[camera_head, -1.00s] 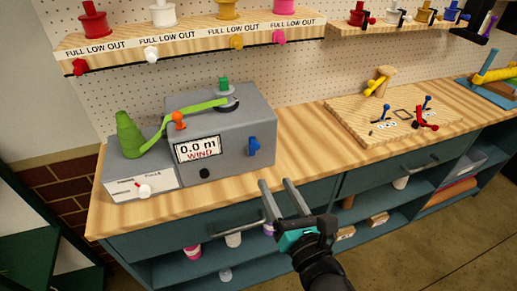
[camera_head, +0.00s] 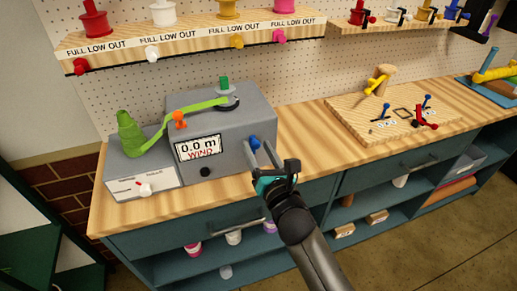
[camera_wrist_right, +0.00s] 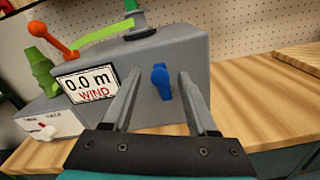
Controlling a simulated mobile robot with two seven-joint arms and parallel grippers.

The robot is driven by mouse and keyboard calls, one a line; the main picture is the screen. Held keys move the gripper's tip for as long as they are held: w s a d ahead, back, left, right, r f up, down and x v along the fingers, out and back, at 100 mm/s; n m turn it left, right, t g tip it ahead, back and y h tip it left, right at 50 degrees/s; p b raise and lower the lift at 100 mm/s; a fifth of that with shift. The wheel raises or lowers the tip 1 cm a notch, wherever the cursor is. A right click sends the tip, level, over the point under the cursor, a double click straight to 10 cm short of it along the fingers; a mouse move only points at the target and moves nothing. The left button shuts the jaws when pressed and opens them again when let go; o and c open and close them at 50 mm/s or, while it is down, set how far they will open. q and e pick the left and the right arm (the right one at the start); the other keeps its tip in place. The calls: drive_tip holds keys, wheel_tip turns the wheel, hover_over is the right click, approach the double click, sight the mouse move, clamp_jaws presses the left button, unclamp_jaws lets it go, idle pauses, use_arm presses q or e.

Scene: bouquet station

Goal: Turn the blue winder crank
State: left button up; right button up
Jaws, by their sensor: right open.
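The grey winder box (camera_head: 228,127) stands on the wooden counter, and its display (camera_head: 198,148) reads "0.0 m WIND". The blue crank (camera_head: 254,143) is on its front face, right of the display. In the right wrist view the blue crank (camera_wrist_right: 161,81) stands upright between my two fingers, farther off than the tips. My right gripper (camera_head: 262,151) is open and empty in front of the crank; its fingers partly cover the crank in the head view. It also shows in the right wrist view (camera_wrist_right: 158,85). My left gripper is not in view.
A green ribbon (camera_head: 190,110) runs from a green cone (camera_head: 130,135) to the winder top, past an orange knob (camera_head: 180,120). A wooden board (camera_head: 370,115) with small levers lies to the right. The counter between is clear.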

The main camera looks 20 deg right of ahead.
clamp_jaws()
idle(0.6)
